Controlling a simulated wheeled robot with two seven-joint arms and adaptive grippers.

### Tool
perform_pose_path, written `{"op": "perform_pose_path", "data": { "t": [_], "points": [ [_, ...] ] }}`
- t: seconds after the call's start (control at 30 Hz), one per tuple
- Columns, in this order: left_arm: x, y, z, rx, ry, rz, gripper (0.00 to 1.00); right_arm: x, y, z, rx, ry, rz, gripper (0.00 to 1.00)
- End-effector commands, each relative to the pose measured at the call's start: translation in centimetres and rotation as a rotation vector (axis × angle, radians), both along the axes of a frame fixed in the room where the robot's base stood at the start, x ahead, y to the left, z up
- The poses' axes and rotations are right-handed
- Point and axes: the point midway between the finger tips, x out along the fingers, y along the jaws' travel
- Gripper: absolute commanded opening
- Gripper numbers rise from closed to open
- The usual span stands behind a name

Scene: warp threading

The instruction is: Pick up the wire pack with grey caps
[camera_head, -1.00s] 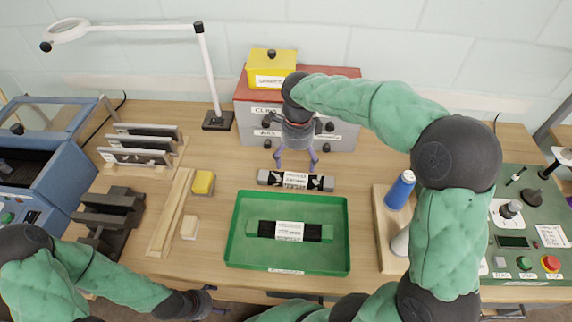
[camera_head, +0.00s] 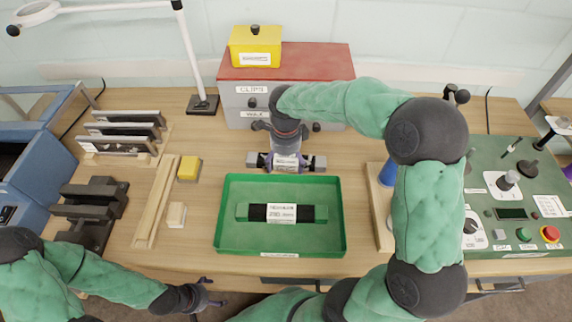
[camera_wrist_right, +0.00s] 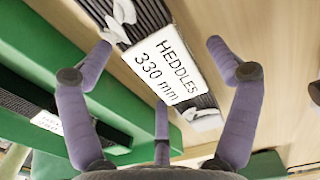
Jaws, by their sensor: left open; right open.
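The wire pack with grey caps (camera_head: 318,163) lies on the table behind the green tray. In the right wrist view its white "HEDDLES 330 mm" label (camera_wrist_right: 168,68) and dark wires show close up. My right gripper (camera_head: 284,152) is low over the pack's middle, its fingers (camera_wrist_right: 160,62) open and spread on either side of it. Whether any finger touches it, I cannot tell. A second pack with green caps (camera_head: 283,213) lies in the tray. My left gripper (camera_head: 208,295) is open and empty near the table's front edge.
The green tray (camera_head: 222,222) stands just in front of the grey-capped pack. A red-topped drawer cabinet (camera_head: 290,62) with a yellow box (camera_head: 256,46) stands behind it. A blue spool (camera_head: 388,172) is at right, partly hidden by my right arm.

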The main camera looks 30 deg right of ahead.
Motion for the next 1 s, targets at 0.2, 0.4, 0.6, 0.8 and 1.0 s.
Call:
{"op": "perform_pose_path", "data": {
  "t": [0.2,0.4,0.6,0.8,1.0],
  "points": [
    [0.0,0.0,0.0,0.000,0.000,0.000,0.85,0.0,0.0,0.0,0.000,-0.002,-0.001,0.90],
    [0.0,0.0,0.0,0.000,0.000,0.000,0.85,0.0,0.0,0.0,0.000,-0.002,-0.001,0.36],
    [0.0,0.0,0.0,0.000,0.000,0.000,0.85,0.1,0.0,0.0,0.000,-0.004,-0.001,0.09],
    [0.0,0.0,0.2,0.000,0.000,0.000,0.85,0.1,0.0,0.3,-0.001,-0.004,-0.001,0.09],
    [0.0,0.0,1.2,0.000,0.000,0.000,0.85,0.2,-0.1,3.1,-0.002,-0.008,-0.001,0.09]
  ]
}}
